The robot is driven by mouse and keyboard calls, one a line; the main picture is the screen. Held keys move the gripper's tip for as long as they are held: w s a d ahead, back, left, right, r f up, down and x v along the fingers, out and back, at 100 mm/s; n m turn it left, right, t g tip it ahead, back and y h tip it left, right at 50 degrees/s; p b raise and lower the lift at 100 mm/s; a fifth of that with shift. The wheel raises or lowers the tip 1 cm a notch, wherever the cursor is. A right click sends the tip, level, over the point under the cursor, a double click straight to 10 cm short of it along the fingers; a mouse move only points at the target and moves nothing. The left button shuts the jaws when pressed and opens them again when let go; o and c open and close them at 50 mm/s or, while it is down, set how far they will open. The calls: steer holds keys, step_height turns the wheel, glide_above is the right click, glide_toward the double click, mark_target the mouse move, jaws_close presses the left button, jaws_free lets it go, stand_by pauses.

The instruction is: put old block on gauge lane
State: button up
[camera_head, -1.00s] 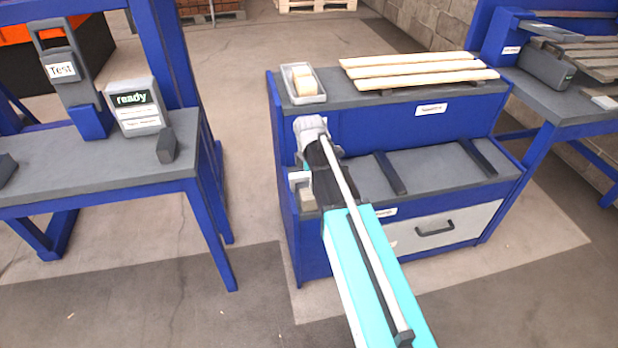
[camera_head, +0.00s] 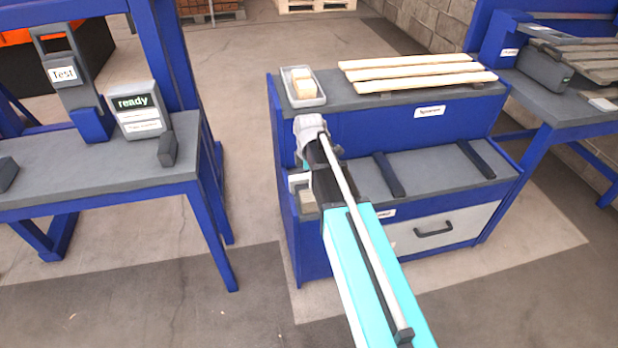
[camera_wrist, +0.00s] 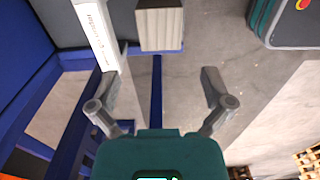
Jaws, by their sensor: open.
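A weathered grey-tan wooden block (camera_wrist: 160,26) lies beyond the fingertips in the wrist view, next to a white label strip (camera_wrist: 92,32). It looks like the old block. In the head view a small greyish block (camera_head: 307,200) shows at the left end of the lower shelf, partly behind my arm. My gripper (camera_wrist: 158,88) is open and empty, its two fingers wide apart, short of the block and apart from it. In the head view my arm hides the gripper. I cannot tell which surface is the gauge lane; the lower shelf (camera_head: 435,168) has two dark rails across it.
A grey tray (camera_head: 318,100) with pale blocks stands on the upper shelf beside several pale planks (camera_head: 420,76). A drawer (camera_head: 465,226) is below. The left bench (camera_head: 80,170) carries a "ready" display (camera_head: 135,110) and a "Test" unit (camera_head: 62,74). Floor lies between the benches.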

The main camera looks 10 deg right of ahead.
steer(key=shift+s+m, duration=0.5)
steer(key=shift+s, duration=0.05)
steer(key=s+m, duration=1.5)
steer(key=m, duration=0.2)
